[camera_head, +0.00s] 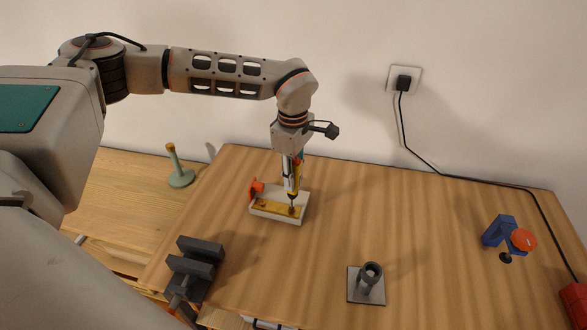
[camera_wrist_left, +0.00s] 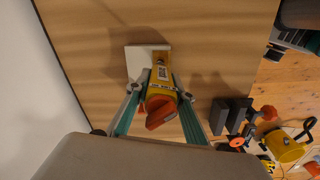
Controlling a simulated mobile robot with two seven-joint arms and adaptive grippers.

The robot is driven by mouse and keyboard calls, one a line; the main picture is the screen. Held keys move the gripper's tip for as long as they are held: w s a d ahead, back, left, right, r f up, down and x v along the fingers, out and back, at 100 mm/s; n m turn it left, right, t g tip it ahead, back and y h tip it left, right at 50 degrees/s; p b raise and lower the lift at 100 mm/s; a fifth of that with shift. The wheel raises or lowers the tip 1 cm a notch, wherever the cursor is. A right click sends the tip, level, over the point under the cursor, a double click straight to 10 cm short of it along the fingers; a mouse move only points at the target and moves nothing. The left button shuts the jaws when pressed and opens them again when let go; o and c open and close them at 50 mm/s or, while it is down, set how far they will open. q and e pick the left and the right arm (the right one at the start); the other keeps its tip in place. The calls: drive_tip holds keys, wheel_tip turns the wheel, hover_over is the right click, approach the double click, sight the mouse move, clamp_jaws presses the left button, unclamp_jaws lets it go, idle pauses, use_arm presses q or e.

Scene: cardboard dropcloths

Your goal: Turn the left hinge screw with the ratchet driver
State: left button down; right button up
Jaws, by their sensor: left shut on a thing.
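A brass-coloured hinge plate (camera_head: 272,207) lies on a pale block (camera_head: 266,215) on the table. The driver's tip is at the right part of the plate; I cannot tell whether it is seated in a screw. The screws are too small to make out. My right gripper is not in view.
An orange clamp-like part (camera_head: 256,187) is at the block's left end. A dark vise (camera_head: 194,264) stands at the table's left edge. A grey tube on a plate (camera_head: 369,285) stands at the front, and a blue clamp with an orange knob (camera_head: 508,236) at right. The table between is clear.

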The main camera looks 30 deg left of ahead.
use_arm(q)
drive_tip(key=m, duration=0.2)
drive_tip(key=shift+s+a+f+m, duration=0.2)
drive_tip(key=shift+f+m, duration=0.1)
drive_tip(key=shift+m, duration=0.1)
drive_tip(key=m, duration=0.6)
drive_tip(key=shift+s, duration=0.1)
drive_tip(key=n+b, duration=0.1)
drive_tip(key=n, duration=0.2)
drive_tip(key=shift+f, duration=0.15)
drive_tip(key=n+b, duration=0.1)
drive_tip(key=n, duration=0.2)
drive_tip(key=shift+n, duration=0.4)
drive_tip(key=n, duration=0.2)
drive_tip(key=n+b, duration=0.1)
drive_tip(key=n, duration=0.3)
drive_tip(key=shift+w, duration=0.25)
drive_tip(key=shift+r, duration=0.25)
